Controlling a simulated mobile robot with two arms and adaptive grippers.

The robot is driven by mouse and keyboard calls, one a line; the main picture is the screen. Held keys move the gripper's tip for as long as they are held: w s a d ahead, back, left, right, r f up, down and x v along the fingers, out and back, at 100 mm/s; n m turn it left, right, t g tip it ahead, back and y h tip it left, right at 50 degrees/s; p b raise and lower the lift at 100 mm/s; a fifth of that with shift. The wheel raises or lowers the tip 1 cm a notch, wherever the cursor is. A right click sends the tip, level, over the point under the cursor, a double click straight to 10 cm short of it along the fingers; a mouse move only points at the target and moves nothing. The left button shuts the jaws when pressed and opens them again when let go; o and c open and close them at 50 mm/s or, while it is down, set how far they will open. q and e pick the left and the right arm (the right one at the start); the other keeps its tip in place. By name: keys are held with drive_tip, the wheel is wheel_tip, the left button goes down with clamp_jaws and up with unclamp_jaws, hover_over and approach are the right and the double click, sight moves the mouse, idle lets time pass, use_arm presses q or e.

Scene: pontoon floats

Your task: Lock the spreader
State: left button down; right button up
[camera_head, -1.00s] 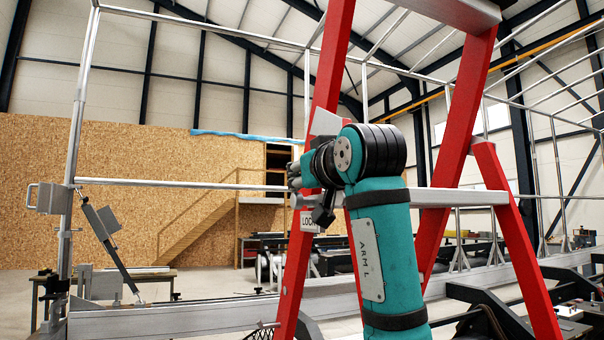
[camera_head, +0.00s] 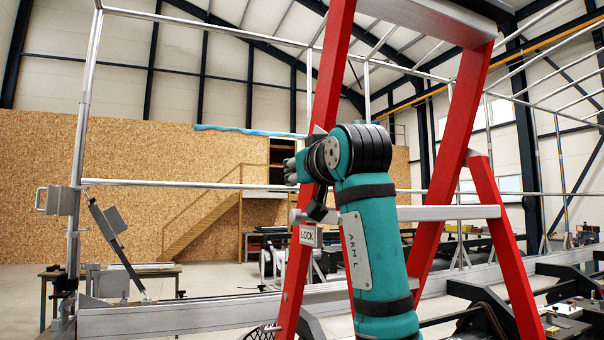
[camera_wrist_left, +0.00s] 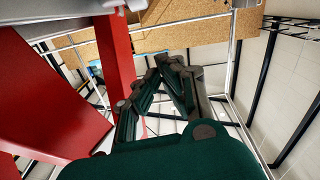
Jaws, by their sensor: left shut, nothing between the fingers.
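A red ladder (camera_head: 440,180) stands close in front of me in the head view. A grey horizontal bar, seemingly its spreader (camera_head: 450,212), crosses between the red legs and looks straight. Its middle is hidden behind my left arm. A small plate reading LOCK (camera_head: 307,236) sits just below its left end, at the left leg. My left wrist is beside that leg, above the plate. In the left wrist view my left gripper (camera_wrist_left: 168,62) is shut and empty, right of a red leg (camera_wrist_left: 115,60). My right gripper is out of view.
A silver tube frame (camera_head: 80,130) with a tilted strut and grey boxes stands at the left. A long metal rail (camera_head: 180,318) runs along the bottom. Dark machine parts (camera_head: 480,310) lie at lower right. Open floor shows beyond the rail.

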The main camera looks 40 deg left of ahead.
use_arm(q)
drive_tip(key=b+v, duration=0.4)
drive_tip(key=v, duration=0.5)
drive_tip(key=shift+d+r, duration=0.2)
drive_tip(key=shift+d, duration=0.1)
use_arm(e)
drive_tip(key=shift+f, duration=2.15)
use_arm(q)
drive_tip(key=shift+s+d, duration=0.1)
drive_tip(key=shift+d, duration=0.05)
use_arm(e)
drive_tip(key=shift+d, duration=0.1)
